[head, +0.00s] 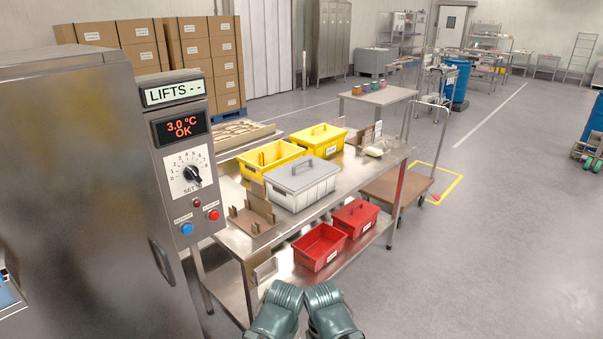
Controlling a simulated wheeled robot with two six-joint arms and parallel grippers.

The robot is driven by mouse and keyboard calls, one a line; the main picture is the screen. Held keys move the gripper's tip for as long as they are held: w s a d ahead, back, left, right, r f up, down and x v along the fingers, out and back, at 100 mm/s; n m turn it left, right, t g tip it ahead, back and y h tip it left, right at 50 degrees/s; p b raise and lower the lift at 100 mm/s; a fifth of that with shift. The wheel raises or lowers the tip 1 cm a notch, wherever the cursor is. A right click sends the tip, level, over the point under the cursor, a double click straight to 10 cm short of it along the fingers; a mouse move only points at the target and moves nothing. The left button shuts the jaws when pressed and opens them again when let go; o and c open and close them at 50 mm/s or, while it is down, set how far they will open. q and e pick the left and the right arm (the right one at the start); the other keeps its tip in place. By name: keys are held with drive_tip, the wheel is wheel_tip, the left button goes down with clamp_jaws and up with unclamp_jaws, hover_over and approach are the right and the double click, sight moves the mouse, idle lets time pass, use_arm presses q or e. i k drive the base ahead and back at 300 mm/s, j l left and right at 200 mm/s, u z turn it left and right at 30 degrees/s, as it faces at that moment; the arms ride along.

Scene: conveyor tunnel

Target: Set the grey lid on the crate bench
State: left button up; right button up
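The grey lid (300,172), with a raised handle, sits on top of a light grey crate (305,195). That crate stands on the upper surface of a steel bench (345,180), which I take to be the crate bench. The lid looks level, but I cannot tell whether it is fully seated. Two teal parts of my arms show at the bottom middle, in front of the bench and apart from it. No gripper fingers can be made out there, so neither gripper is in view.

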sight(349, 167)
drive_tip(key=i+l, duration=0.15)
drive_tip(key=i, duration=0.25)
drive_tip(key=i+l, duration=0.15)
drive_tip(key=i, duration=0.2)
drive_tip(key=i+l, duration=0.15)
drive_tip(key=i, duration=0.25)
drive_tip(key=u, duration=0.05)
